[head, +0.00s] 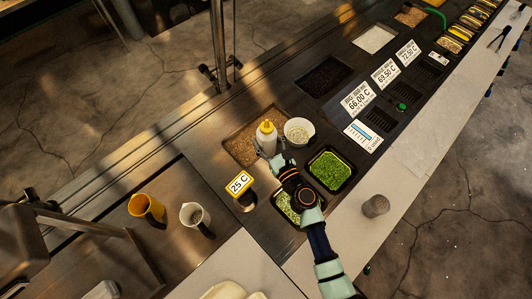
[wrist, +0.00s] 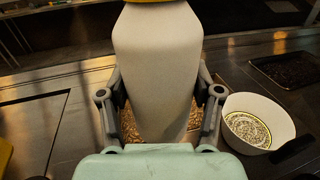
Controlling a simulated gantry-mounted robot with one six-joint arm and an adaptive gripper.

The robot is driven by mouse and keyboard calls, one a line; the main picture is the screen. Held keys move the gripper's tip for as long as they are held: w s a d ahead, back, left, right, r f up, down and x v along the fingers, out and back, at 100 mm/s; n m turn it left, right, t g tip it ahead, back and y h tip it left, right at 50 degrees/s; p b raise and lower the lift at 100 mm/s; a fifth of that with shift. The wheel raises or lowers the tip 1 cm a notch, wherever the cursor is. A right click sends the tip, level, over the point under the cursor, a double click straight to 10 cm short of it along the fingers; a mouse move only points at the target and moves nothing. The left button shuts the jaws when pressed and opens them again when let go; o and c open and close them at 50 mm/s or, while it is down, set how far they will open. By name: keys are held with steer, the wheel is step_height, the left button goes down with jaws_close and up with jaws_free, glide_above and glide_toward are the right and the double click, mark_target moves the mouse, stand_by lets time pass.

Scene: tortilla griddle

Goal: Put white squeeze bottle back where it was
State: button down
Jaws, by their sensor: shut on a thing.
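The white squeeze bottle (head: 266,140) has a yellow cap and stands upright in the head view, over the brown-filled tray (head: 238,148). In the wrist view the bottle (wrist: 157,65) fills the middle, with only a yellow edge of its cap at the top. My gripper (head: 268,154) reaches it from the front right. Its two fingers (wrist: 160,100) close on the bottle's sides. The bottle's base is partly hidden by my gripper, so I cannot tell whether it touches the tray.
A white bowl (head: 299,131) stands close to the bottle's right; it also shows in the wrist view (wrist: 272,103). A green-filled tray (head: 331,170) lies right of my arm. A 25 C display (head: 240,183), yellow pitcher (head: 147,208) and white pitcher (head: 195,216) stand to the left.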

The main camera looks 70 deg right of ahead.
step_height(320, 180, down, 10)
steer(key=b, duration=0.6)
steer(key=shift+f, duration=0.2)
steer(key=shift+f+b, duration=0.15)
steer(key=shift+b, duration=0.25)
steer(key=shift+c, duration=1.1)
jaws_free()
steer(key=shift+r, duration=0.2)
steer(key=v, duration=1.2)
steer(key=shift+w, duration=0.1)
